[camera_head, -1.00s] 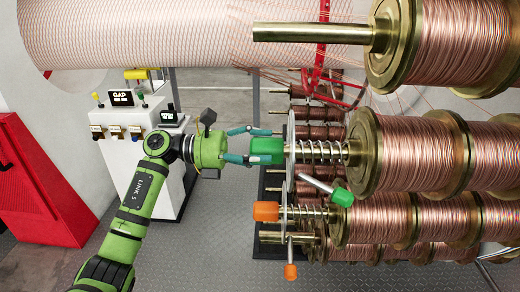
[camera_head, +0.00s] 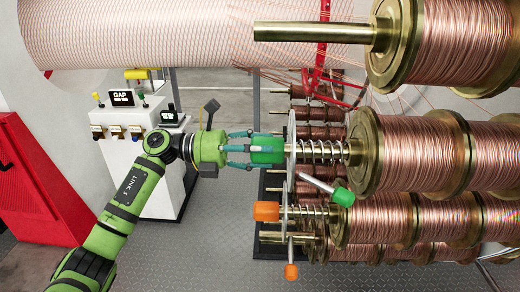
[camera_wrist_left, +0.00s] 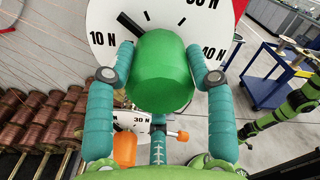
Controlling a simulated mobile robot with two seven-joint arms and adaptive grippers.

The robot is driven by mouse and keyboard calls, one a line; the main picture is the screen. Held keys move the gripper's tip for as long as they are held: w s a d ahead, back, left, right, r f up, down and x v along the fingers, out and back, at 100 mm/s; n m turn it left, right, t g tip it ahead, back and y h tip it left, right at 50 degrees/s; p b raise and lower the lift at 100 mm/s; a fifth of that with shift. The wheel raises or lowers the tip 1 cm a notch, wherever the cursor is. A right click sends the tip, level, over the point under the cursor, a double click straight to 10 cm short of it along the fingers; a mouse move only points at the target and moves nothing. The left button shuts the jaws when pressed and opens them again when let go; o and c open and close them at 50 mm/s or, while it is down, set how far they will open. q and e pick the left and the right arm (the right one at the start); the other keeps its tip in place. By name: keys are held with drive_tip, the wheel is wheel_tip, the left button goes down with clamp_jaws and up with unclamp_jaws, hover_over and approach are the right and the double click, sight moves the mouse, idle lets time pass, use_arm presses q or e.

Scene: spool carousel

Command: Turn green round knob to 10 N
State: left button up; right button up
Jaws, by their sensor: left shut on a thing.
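The green round knob (camera_head: 268,149) sits at the left end of a spring-loaded spindle, in front of a white dial disc (camera_head: 291,150) seen edge-on. My left gripper (camera_head: 262,149) is shut on the knob, with its teal fingers on both sides. In the left wrist view the knob (camera_wrist_left: 163,72) is held between the two fingers (camera_wrist_left: 163,78). The dial (camera_wrist_left: 110,20) behind it reads 10 N at left and 40 N at right; the upper label is cut off. A black pointer (camera_wrist_left: 131,24) lies to the upper left, above the 10 N label. My right gripper is not in view.
Below are an orange knob (camera_head: 266,211), an orange-tipped handle (camera_head: 290,271) and a green-tipped handle (camera_head: 342,196). Copper wire spools (camera_head: 425,155) fill the right. A bare spindle (camera_head: 310,33) juts out above. A white control cabinet (camera_head: 150,180) stands behind my arm.

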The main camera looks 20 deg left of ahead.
use_arm(q)
drive_tip(key=n, duration=0.3)
drive_tip(key=shift+f+p, duration=0.1)
drive_tip(key=shift+p, duration=0.3)
drive_tip(key=shift+s+d+n+p, duration=0.1)
drive_tip(key=shift+n+p, duration=0.7)
drive_tip(key=shift+n, duration=1.1)
drive_tip(key=shift+f, duration=0.1)
drive_tip(key=o, duration=1.2)
